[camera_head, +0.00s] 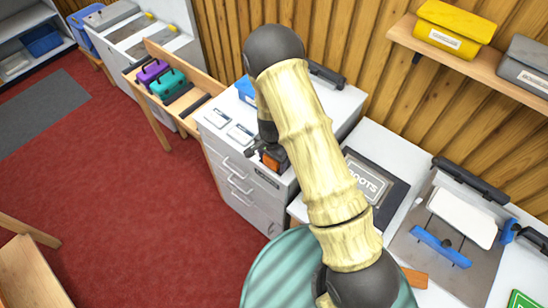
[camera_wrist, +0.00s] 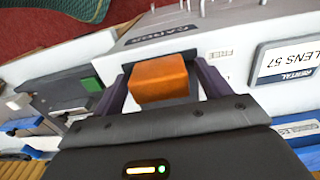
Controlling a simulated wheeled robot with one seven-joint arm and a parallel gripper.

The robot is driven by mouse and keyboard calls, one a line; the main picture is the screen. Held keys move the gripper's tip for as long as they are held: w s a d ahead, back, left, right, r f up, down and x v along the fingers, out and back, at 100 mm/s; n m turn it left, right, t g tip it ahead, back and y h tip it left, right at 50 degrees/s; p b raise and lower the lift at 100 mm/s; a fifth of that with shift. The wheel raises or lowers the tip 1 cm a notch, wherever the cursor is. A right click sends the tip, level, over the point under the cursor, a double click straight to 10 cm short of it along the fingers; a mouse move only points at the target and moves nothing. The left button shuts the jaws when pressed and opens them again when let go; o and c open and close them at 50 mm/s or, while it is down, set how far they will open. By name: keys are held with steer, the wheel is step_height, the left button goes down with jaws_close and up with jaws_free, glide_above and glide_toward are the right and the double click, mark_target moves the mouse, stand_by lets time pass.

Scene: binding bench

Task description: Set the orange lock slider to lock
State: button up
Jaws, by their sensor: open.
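The orange lock slider (camera_wrist: 160,78) is a block in the middle of the wrist view. It stands on the white cabinet top, near the edge that bears a dark label. My gripper (camera_wrist: 163,72) is open, with one dark finger on each side of the slider. I cannot tell whether either finger touches it. In the head view a small part of the orange slider (camera_head: 270,161) shows beside my gripper (camera_head: 266,150), partly hidden by my arm. The slider's base and any lock marking are hidden or too small to read.
The white drawer cabinet (camera_head: 247,195) has handles on its front and pale cards (camera_head: 241,134) on top. In the wrist view a framed label (camera_wrist: 285,62) lies to the right and a grey device with a green patch (camera_wrist: 90,83) to the left. A dark-framed sign (camera_head: 370,183) lies on the bench.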

steer(key=c, duration=1.4)
steer(key=w+d+b, duration=0.1)
steer(key=w+d, duration=0.2)
steer(key=shift+w, duration=0.15)
steer(key=shift+r, duration=0.1)
steer(key=o, duration=1.4)
steer(key=shift+d, duration=0.15)
